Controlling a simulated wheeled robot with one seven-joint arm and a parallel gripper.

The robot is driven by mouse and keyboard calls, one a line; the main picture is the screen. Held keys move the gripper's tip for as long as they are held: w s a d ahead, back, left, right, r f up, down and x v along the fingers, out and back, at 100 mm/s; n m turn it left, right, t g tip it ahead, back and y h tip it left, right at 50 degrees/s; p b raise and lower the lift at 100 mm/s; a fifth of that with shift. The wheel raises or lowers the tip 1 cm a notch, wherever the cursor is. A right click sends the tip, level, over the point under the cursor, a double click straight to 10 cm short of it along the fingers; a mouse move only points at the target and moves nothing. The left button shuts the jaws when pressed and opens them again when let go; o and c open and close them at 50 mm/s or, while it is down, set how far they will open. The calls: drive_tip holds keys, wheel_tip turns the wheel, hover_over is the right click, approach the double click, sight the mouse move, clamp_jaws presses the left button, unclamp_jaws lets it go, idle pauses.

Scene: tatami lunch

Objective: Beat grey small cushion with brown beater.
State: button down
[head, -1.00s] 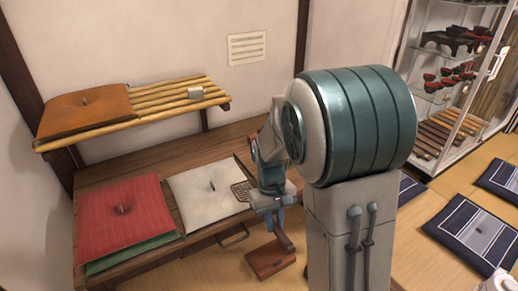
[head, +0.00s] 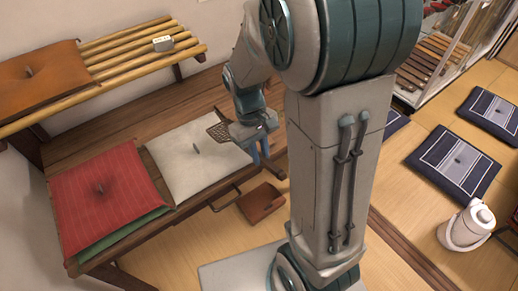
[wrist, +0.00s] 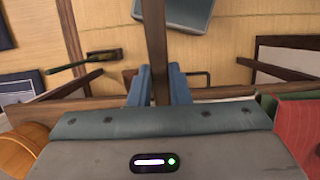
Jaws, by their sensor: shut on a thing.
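A pale grey-white cushion (head: 190,168) with a dark tuft lies on the low wooden bench in the head view. It is the nearest match to the grey small cushion. My gripper (head: 259,152) is just right of it, with its blue fingers shut on the brown beater. The beater's woven head (head: 217,131) overlaps the cushion's right corner in the picture; whether it touches is unclear. In the wrist view, my gripper (wrist: 158,86) holds the beater's brown handle (wrist: 156,40) between its fingers. The pale cushion is not clearly seen there.
A red cushion (head: 104,190) lies on a green one (head: 120,240) left of the pale cushion. An orange cushion (head: 35,80) and a small grey box (head: 163,43) sit on the slatted shelf (head: 130,75) above. A brown box (head: 262,203) stands on the floor by the bench.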

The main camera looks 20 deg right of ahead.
wheel_tip(320, 180, down, 8)
drive_tip(key=b, duration=0.5)
wheel_tip(320, 180, up, 10)
drive_tip(key=p, duration=0.8)
drive_tip(key=shift+f, duration=0.3)
wheel_tip(320, 180, down, 9)
drive_tip(key=b, duration=0.7)
wheel_tip(320, 180, up, 9)
drive_tip(key=p, duration=0.8)
drive_tip(key=shift+s, duration=0.1)
